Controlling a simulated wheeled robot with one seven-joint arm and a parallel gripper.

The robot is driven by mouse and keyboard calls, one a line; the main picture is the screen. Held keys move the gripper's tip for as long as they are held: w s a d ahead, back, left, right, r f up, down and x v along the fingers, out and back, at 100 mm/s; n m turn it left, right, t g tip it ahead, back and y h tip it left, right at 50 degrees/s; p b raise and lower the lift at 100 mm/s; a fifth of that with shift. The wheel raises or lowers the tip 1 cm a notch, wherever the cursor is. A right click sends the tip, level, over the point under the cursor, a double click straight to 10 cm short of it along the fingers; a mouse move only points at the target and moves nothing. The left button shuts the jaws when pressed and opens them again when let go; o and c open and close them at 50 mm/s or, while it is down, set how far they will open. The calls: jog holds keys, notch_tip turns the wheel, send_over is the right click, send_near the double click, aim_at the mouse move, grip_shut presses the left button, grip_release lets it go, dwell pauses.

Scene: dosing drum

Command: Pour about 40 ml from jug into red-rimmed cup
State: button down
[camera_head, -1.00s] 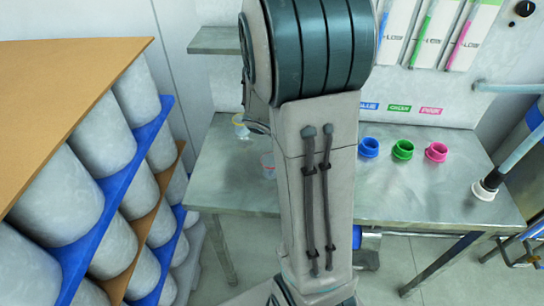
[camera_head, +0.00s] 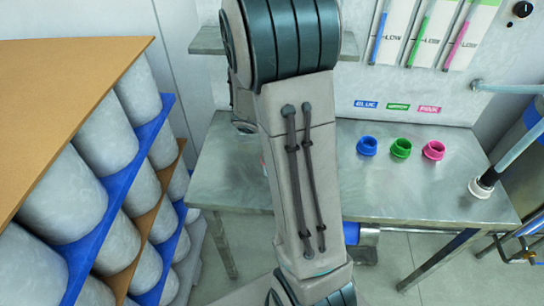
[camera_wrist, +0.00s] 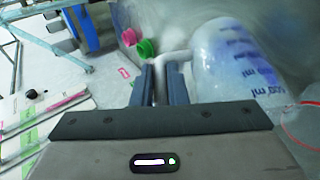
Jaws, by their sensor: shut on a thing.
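The clear jug (camera_wrist: 225,65) with blue volume marks fills the upper right of the wrist view. My gripper (camera_wrist: 165,72) is shut on its pale handle (camera_wrist: 178,57). How far the jug is tilted, and its liquid level, I cannot tell. A thin red arc (camera_wrist: 290,133) at the right edge of the wrist view looks like part of the red-rimmed cup's rim; the rest of that cup is not clear. In the head view my own arm hides my gripper and nearly all of the jug and cup.
The metal table (camera_head: 400,195) holds a blue ring-like cup (camera_head: 367,146), a green one (camera_head: 401,148) and a pink one (camera_head: 433,150) right of my arm. A hose nozzle (camera_head: 481,188) stands at the right edge. A rack of grey drums (camera_head: 60,195) stands left. The table's front right is clear.

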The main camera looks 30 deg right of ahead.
jog(key=shift+w+a+r+h+p, duration=0.4)
jog(key=shift+r+p, duration=0.15)
jog(key=shift+p, duration=0.25)
jog(key=shift+w+a+g, duration=0.1)
jog(key=shift+w+g, duration=0.1)
jog(key=shift+g, duration=0.1)
dwell(0.3)
jog(key=shift+w+a+r+h+p, duration=0.3)
jog(key=shift+w+r+p, duration=0.05)
jog(key=shift+p, duration=0.3)
dwell(1.4)
jog(key=f+b, duration=0.1)
jog(key=s+d+f+t+y+b, duration=0.1)
jog(key=b, duration=0.1)
jog(key=s+d+f+y+b, duration=0.1)
jog(key=b, duration=0.1)
jog(key=shift+s+f, duration=0.15)
jog(key=shift+f, duration=0.1)
jog(key=shift+s+d+f+m+t+y+b, duration=0.2)
jog(key=shift+m+t+y+b, duration=0.15)
jog(key=shift+b, duration=0.3)
jog(key=shift+s+d+r+t+y, duration=0.1)
jog(key=shift+t+y, duration=0.15)
jog(key=shift+d+f, duration=0.1)
jog(key=shift+f, duration=0.15)
jog(key=shift+s+d+t+b, duration=0.1)
jog(key=shift+s+t+b, duration=0.15)
jog(key=shift+t+b, duration=0.05)
